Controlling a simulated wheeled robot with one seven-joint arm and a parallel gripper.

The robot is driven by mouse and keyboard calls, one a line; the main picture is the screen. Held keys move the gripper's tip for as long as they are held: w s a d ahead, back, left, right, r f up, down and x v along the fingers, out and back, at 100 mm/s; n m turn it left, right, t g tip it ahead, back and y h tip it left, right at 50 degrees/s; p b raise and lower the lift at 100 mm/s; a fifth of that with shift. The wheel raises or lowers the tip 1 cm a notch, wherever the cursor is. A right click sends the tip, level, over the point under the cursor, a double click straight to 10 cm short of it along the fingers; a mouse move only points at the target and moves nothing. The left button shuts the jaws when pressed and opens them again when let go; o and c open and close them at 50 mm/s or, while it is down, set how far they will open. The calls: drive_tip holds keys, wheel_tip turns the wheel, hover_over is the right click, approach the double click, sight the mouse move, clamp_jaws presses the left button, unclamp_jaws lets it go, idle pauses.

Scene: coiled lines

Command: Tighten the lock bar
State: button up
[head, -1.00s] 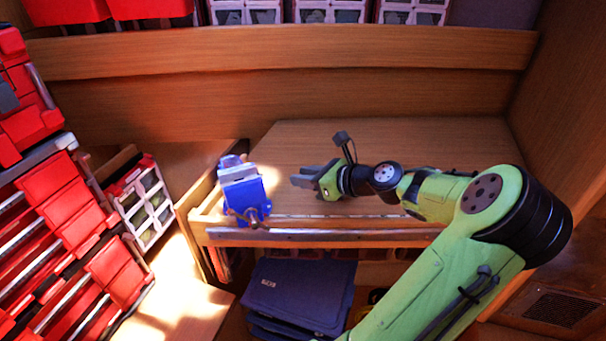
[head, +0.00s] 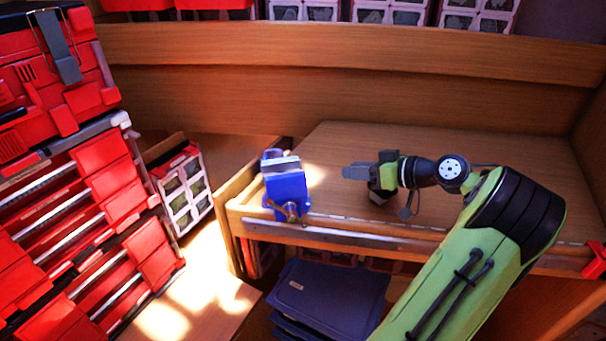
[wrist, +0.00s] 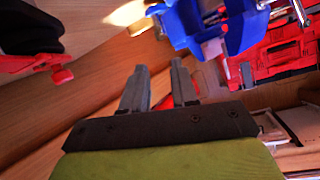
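A blue vise (head: 288,190) stands at the left front corner of the wooden bench. Its metal lock bar (head: 291,211) with a screw is on the front side, facing the bench edge. In the wrist view the vise (wrist: 203,24) is at the top, and a metal bar (wrist: 299,12) shows at the upper right. My gripper (head: 352,172) is to the right of the vise, over the bench top, pointing left and apart from it. In the wrist view its two grey fingers (wrist: 160,84) are spread with nothing between them.
The bench top (head: 450,150) around my gripper is clear. A metal strip (head: 345,242) runs along its front edge. Red drawer units (head: 90,220) stand at the left, and dark blue cases (head: 330,300) lie below the bench. A wooden back wall (head: 350,95) closes off the rear.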

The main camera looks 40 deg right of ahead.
drive_tip(key=w+a+f+n, duration=0.1)
drive_tip(key=w+f, duration=0.1)
drive_tip(key=w, duration=0.2)
drive_tip(key=w+a+f+n, duration=0.1)
drive_tip(key=w+f, duration=0.1)
drive_tip(key=w, duration=0.3)
drive_tip(key=w+a+f+n+b, duration=0.1)
drive_tip(key=w+f, duration=0.1)
drive_tip(key=w, duration=0.3)
drive_tip(key=shift+a, duration=0.2)
drive_tip(key=shift+c, duration=0.4)
